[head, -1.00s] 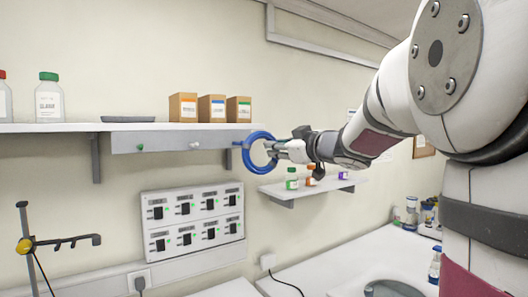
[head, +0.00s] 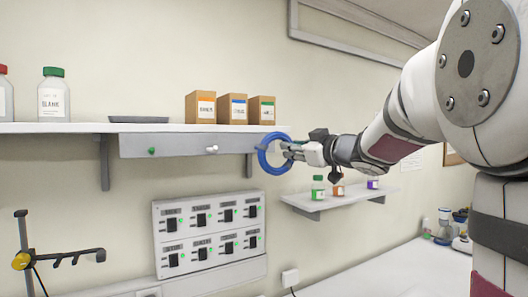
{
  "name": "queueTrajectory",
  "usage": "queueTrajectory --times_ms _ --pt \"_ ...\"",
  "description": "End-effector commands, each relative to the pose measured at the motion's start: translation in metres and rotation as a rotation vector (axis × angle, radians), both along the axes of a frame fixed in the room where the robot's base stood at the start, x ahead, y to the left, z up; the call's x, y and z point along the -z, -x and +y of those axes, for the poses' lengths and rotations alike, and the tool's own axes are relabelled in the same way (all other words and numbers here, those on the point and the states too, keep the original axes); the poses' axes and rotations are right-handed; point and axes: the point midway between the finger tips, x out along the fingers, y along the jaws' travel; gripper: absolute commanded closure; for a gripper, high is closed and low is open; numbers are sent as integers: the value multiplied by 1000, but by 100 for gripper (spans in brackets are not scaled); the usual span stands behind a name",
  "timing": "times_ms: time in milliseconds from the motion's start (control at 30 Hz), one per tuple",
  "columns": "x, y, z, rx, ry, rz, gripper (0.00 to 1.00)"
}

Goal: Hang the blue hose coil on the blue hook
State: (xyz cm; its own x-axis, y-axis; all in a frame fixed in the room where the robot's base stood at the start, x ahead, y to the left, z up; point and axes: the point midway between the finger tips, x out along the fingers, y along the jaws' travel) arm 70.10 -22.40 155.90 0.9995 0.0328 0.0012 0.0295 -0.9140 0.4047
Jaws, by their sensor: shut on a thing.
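The blue hose coil (head: 262,156) is a ring hanging in the air in front of the right end of the grey rail (head: 182,145) under the wall shelf. My gripper (head: 290,152) is shut on the right side of the coil and reaches in from the right. The rail carries a green hook (head: 152,152) at left and a white hook (head: 212,149) in the middle. The blue hook cannot be made out clearly; the coil covers the rail's right end. I cannot tell whether the coil touches the rail or hook.
The shelf (head: 60,128) holds boxes (head: 200,108), a grey tray (head: 138,119) and bottles (head: 54,95). A switch panel (head: 210,236) is on the wall below. A lower shelf (head: 325,203) with small bottles lies under my arm. A yellow-and-black stand (head: 22,261) is at lower left.

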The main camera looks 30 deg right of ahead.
Motion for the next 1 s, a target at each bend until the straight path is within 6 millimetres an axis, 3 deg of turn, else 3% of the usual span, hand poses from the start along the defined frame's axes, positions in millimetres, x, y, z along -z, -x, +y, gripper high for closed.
queueTrajectory --times_ms 1000 --pt "6 -54 2 -1 1 -1 100"
